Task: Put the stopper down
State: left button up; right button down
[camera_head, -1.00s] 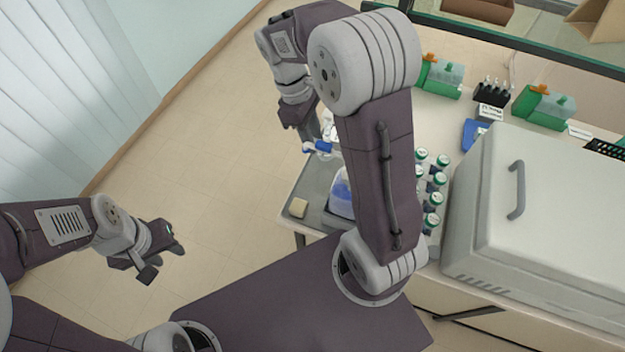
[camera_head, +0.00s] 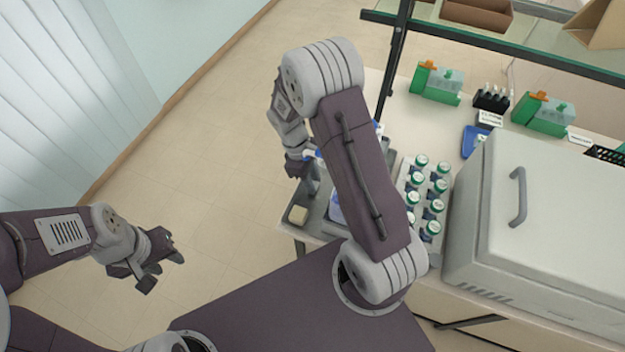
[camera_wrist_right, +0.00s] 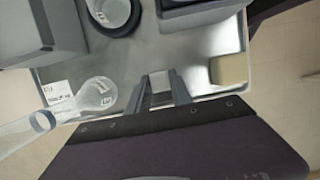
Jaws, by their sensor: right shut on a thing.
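My right gripper (camera_head: 314,186) reaches down over the grey metal tray (camera_head: 287,226) at the table's left end. In the right wrist view its two fingers (camera_wrist_right: 160,88) point at the tray and are shut on the stopper, which is small and hard to make out between them. A clear glass flask (camera_wrist_right: 98,94) lies left of the fingers in that view. My left gripper (camera_head: 163,268) is open and empty over the floor.
Several green-capped bottles (camera_head: 432,206) stand right of my right arm, beside a large grey machine (camera_head: 540,215). Green dispensers (camera_head: 436,84) and a blue dish (camera_head: 472,140) stand farther back. A dark round base (camera_wrist_right: 112,22) and grey boxes (camera_wrist_right: 197,15) crowd the tray.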

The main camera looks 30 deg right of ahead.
jog(key=shift+s+f, duration=0.1)
jog(key=c, duration=1.1)
grip_release()
jog(key=shift+c, duration=0.2)
jog(key=shift+r, duration=0.3)
jog(key=v, duration=1.1)
jog(key=shift+r, duration=0.35)
